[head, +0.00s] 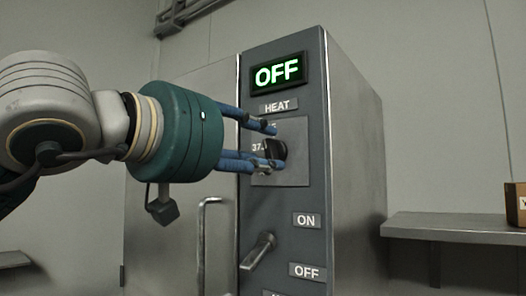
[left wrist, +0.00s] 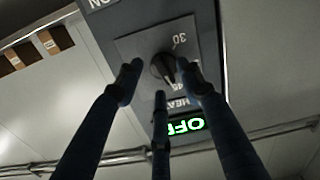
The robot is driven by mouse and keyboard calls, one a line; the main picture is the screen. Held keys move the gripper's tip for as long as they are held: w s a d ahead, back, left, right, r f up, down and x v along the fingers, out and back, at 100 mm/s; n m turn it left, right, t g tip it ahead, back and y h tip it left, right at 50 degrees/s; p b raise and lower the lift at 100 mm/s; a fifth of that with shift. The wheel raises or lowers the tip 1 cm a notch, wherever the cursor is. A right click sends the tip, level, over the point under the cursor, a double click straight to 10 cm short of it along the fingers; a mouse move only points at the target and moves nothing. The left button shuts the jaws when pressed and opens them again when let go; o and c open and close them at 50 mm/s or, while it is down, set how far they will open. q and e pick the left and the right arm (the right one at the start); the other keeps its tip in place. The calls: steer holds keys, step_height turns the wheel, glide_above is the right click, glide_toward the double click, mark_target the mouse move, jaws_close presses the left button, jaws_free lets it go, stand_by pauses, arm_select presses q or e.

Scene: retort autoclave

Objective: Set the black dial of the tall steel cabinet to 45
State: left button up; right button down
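The tall steel cabinet (head: 355,160) stands in the middle of the head view. Its black dial (head: 275,149) sits on a square plate below the HEAT label, with a 37 mark to its left. A green display (head: 278,73) above reads OFF. My left gripper (head: 272,146) has its blue fingers around the dial, partly hiding it and its marks. In the left wrist view the dial (left wrist: 163,67) lies between the fingertips, with a visible gap at the left finger; a 30 mark shows, upside down. I cannot tell the pointer's exact setting. My right gripper is not in view.
Below the dial, a lever (head: 258,251) sits between ON and OFF labels. A door handle (head: 203,240) is to its left. A steel shelf (head: 455,226) with a cardboard box (head: 516,207) is at the right. Open space lies in front of the shelf.

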arm_select(q)
steer(key=v, duration=1.1)
